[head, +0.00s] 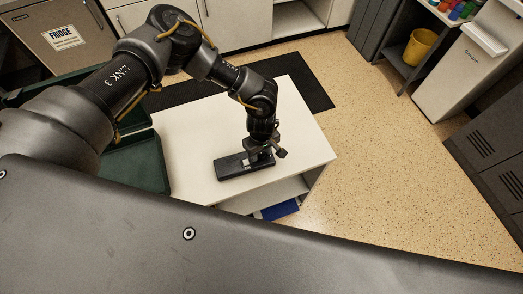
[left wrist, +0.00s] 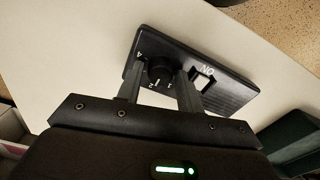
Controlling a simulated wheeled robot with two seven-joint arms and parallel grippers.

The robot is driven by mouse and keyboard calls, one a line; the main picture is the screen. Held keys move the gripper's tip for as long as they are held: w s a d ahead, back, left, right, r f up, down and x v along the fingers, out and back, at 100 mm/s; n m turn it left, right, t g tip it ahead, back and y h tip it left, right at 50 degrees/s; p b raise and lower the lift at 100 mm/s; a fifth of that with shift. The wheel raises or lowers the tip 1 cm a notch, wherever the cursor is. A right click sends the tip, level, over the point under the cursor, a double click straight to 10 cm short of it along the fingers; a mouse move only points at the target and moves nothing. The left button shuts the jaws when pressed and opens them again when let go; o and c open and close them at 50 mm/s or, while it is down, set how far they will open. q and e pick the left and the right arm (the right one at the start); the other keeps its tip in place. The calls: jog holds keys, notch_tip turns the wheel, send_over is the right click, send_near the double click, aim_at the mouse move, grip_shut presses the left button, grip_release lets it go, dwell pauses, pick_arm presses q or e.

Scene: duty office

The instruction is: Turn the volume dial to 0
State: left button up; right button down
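A black control box (head: 232,168) lies on the white table. In the left wrist view the box (left wrist: 238,92) shows a round black dial (left wrist: 160,70) with white numbers 4, 2 and 1 around it. My left gripper (head: 262,155) is above the box, pointing down. In the left wrist view its two fingers (left wrist: 158,88) are apart, one on each side of the dial, with a gap visible between finger and dial. I cannot tell which number the dial points to. My right gripper is in neither view.
The white table (head: 190,130) has clear space around the box. A dark green crate (head: 137,163) stands at its left side. A blue object (head: 280,209) lies on a shelf below.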

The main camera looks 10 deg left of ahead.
pick_arm(q)
jog(key=shift+s, duration=0.1)
jog(key=c, duration=0.4)
jog(key=shift+c, duration=1.5)
jog(key=shift+c, duration=0.2)
